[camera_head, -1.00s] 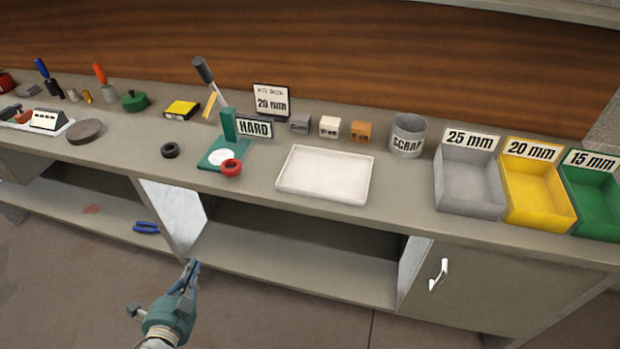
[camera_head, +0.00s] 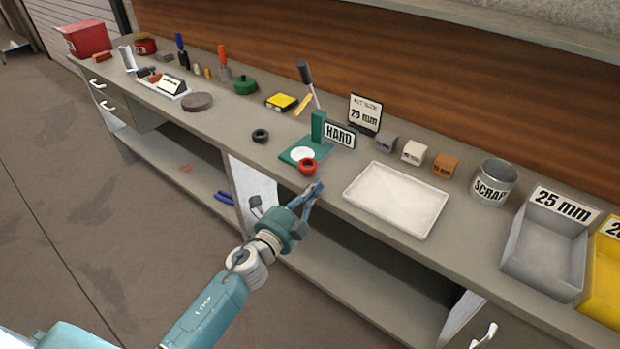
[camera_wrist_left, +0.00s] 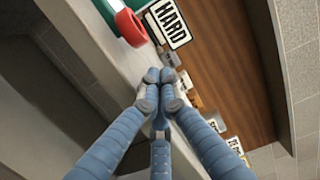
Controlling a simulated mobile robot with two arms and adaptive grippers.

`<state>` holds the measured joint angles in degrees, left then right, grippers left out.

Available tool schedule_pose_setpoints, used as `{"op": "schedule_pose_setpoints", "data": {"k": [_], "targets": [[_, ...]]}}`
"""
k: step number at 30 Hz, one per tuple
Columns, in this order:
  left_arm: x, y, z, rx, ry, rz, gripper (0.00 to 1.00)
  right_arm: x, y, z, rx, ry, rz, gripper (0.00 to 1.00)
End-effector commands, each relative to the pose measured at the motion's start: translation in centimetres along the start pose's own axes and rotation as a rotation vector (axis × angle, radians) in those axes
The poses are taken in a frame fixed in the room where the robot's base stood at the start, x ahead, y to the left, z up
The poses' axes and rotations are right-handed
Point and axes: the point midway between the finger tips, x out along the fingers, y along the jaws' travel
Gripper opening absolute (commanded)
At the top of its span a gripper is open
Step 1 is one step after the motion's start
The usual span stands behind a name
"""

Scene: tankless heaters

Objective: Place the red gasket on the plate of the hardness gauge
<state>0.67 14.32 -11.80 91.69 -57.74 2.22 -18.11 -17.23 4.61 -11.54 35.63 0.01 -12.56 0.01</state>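The red gasket (camera_head: 307,167) lies at the front right corner of the green base of the hardness gauge (camera_head: 318,125), beside the round white plate (camera_head: 302,154). I cannot tell whether it rests partly on the base. The gauge has a grey-handled lever and a HARD sign. My left gripper (camera_head: 318,187) is just in front of the counter edge, near the gasket and apart from it. In the left wrist view its fingertips (camera_wrist_left: 160,77) meet with nothing between them, and the red gasket (camera_wrist_left: 130,27) shows beyond them. My right gripper is not in view.
A black ring (camera_head: 260,136) lies left of the gauge. A white tray (camera_head: 396,199) stands right of it, with small blocks and a SCRAP can (camera_head: 492,182) behind. A grey 25 mm bin (camera_head: 545,245) is farther right. Open shelves lie below the counter.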

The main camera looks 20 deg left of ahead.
Motion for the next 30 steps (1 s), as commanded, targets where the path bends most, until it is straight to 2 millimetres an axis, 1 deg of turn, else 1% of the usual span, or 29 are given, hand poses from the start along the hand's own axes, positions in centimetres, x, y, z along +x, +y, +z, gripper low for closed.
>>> {"op": "schedule_pose_setpoints", "data": {"k": [1, 6, 14, 21, 24, 27, 30], "targets": [[0.5, 0.0, 1.0, 0.002, -0.006, 0.001, 0.0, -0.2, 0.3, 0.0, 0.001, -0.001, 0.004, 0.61], [1.8, 0.0, 2.2, 0.001, -0.004, 0.001, 0.0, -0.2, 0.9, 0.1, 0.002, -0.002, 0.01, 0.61], [2.1, 0.1, 2.6, 0.0, -0.003, 0.002, 0.0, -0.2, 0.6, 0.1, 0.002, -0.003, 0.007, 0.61], [2.4, 0.1, 2.9, 0.001, -0.004, 0.001, 0.0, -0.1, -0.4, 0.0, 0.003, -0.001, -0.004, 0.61], [3.6, 0.2, 4.1, 0.004, -0.003, 0.0, 0.0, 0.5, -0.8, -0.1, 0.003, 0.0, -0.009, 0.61], [5.2, 0.3, 5.8, 0.005, -0.005, 0.0, 0.0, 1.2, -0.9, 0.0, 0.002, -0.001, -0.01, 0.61], [6.5, 0.4, 7.0, 0.004, -0.004, 0.001, 0.0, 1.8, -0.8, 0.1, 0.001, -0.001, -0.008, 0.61]]}}
